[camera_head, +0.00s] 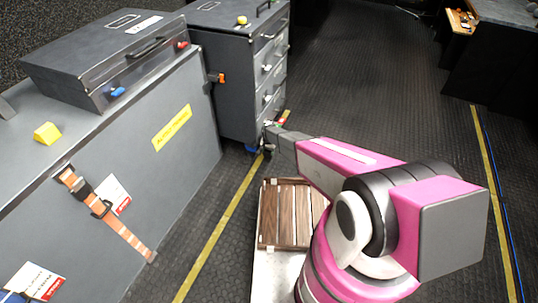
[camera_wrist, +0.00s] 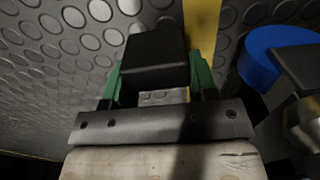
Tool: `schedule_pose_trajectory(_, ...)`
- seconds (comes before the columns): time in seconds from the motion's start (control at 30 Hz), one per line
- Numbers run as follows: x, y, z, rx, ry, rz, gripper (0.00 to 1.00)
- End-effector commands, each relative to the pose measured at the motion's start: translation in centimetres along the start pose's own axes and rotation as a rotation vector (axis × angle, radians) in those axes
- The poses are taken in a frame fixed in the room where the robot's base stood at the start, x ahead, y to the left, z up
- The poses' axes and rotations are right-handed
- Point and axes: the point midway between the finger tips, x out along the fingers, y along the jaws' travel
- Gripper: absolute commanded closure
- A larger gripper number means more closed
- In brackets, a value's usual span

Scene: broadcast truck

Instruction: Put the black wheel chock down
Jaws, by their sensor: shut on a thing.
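The black wheel chock (camera_wrist: 154,58) is a dark block between the green fingers of my gripper (camera_wrist: 157,80) in the wrist view. My gripper is shut on it, just above or on the studded dark floor; I cannot tell whether the chock touches the floor. A yellow floor stripe (camera_wrist: 201,25) runs past beside the chock. In the head view my gripper (camera_head: 268,139) is low beside the foot of the grey drawer case (camera_head: 231,85). The chock cannot be made out in that view.
A blue caster wheel (camera_wrist: 268,55) is close on the right in the wrist view. A long grey case (camera_head: 170,175) stands at left, with a smaller case (camera_head: 105,50) and a yellow block (camera_head: 47,133) on top. The aisle floor (camera_head: 360,75) beyond my arm is clear.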

Motion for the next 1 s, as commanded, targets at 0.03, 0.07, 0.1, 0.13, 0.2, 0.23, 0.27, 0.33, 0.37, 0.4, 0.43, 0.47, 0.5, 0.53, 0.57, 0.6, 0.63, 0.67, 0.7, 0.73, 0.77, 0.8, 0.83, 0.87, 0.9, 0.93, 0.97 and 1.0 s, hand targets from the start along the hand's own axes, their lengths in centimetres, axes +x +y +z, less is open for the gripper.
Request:
schedule_pose_trajectory(0.03, 0.1, -0.1, -0.8, 0.001, 0.001, -0.001, 0.77)
schedule_pose_trajectory(0.07, 0.1, -0.1, -1.2, 0.001, 0.001, -0.001, 0.77)
schedule_pose_trajectory(0.1, 0.7, -0.1, -1.2, 0.000, 0.000, 0.000, 0.77)
schedule_pose_trajectory(0.13, 1.3, -0.1, -1.1, -0.001, -0.001, 0.001, 0.77)
schedule_pose_trajectory(0.2, 2.4, -0.1, -1.1, -0.001, -0.001, 0.001, 0.77)
schedule_pose_trajectory(0.23, 2.8, -0.1, -1.1, 0.000, -0.001, 0.001, 0.77)
schedule_pose_trajectory(0.27, 3.1, -0.1, -1.1, 0.000, 0.000, 0.000, 0.77)
schedule_pose_trajectory(0.33, 3.5, -0.1, -1.1, 0.000, 0.000, 0.000, 0.77)
schedule_pose_trajectory(0.37, 3.5, -0.1, -1.0, 0.000, 0.001, 0.000, 0.77)
schedule_pose_trajectory(0.4, 3.5, 0.0, -1.0, 0.000, 0.001, -0.001, 0.77)
schedule_pose_trajectory(0.43, 3.5, 0.0, -1.0, 0.000, 0.001, -0.001, 0.77)
schedule_pose_trajectory(0.47, 3.5, 0.0, -1.0, 0.000, 0.001, -0.001, 0.77)
schedule_pose_trajectory(0.5, 3.5, 0.0, -1.0, 0.000, 0.001, -0.001, 0.77)
schedule_pose_trajectory(0.53, 3.5, 0.0, -0.9, 0.000, 0.001, 0.000, 0.77)
schedule_pose_trajectory(0.57, 3.5, 0.0, -0.9, 0.000, 0.001, 0.000, 0.77)
schedule_pose_trajectory(0.6, 3.5, 0.0, -0.9, 0.000, 0.000, 0.000, 0.77)
schedule_pose_trajectory(0.63, 3.6, 0.0, -1.0, 0.000, 0.000, 0.000, 0.77)
schedule_pose_trajectory(0.67, 3.7, 0.0, -1.0, 0.000, 0.000, 0.000, 0.77)
schedule_pose_trajectory(0.7, 3.8, 0.0, -1.0, 0.000, 0.000, 0.000, 0.77)
schedule_pose_trajectory(0.73, 3.8, 0.0, -0.9, 0.000, 0.000, 0.000, 0.41)
schedule_pose_trajectory(0.77, 3.8, 0.0, -0.9, 0.000, 0.000, 0.000, 0.31)
schedule_pose_trajectory(0.8, 3.8, 0.0, -0.9, 0.000, 0.000, 0.000, 0.22)
schedule_pose_trajectory(0.83, 3.8, 0.0, -0.9, 0.000, 0.000, 0.000, 0.22)
schedule_pose_trajectory(0.87, 3.8, 0.0, -0.9, 0.000, 0.000, 0.000, 0.22)
schedule_pose_trajectory(0.9, 3.8, 0.0, -0.9, 0.000, 0.000, 0.000, 0.22)
schedule_pose_trajectory(0.93, 3.8, 0.0, -0.9, 0.000, 0.000, 0.000, 0.22)
schedule_pose_trajectory(0.97, 3.8, 0.0, -0.9, 0.000, 0.000, 0.000, 0.22)
schedule_pose_trajectory(1.0, 3.8, 0.0, -0.9, 0.000, 0.000, 0.000, 0.22)
